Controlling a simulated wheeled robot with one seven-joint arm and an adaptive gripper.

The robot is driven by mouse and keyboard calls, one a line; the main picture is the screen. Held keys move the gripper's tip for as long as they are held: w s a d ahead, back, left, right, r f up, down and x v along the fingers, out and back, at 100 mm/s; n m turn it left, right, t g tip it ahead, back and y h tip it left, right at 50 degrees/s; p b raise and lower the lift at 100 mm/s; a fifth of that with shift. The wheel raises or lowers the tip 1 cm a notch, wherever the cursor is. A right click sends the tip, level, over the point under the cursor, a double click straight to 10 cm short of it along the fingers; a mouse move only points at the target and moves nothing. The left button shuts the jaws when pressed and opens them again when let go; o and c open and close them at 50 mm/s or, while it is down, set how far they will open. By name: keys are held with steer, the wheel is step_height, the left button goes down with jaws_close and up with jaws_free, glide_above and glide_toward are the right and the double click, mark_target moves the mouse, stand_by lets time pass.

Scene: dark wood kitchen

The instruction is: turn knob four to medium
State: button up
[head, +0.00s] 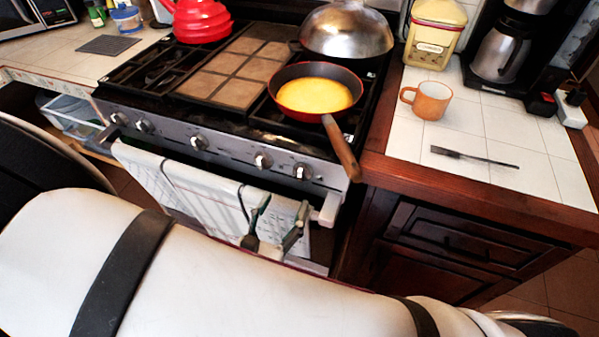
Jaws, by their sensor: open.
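A row of several round metallic knobs runs along the front panel of the stove (225,148). Counting from the left, the fourth knob (263,160) is below the front of the burner area, left of the pan handle. Its pointer setting is too small to read. A fifth knob (303,171) is to its right. My gripper (284,207) is open and empty in front of the oven door, lower in the picture than the fourth knob and apart from it. My white arm hides the gripper's base.
A pan (301,108) with yellow contents sits on the right burner, its wooden handle (342,150) sticking out past the front edge. Light towels (190,187) hang over the oven bar (328,210). An orange mug (428,100) and a fork (474,158) are on the right counter.

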mark_target(299, 175)
steer(key=x, duration=0.9)
steer(key=shift+c, duration=0.3)
steer(key=c, duration=1)
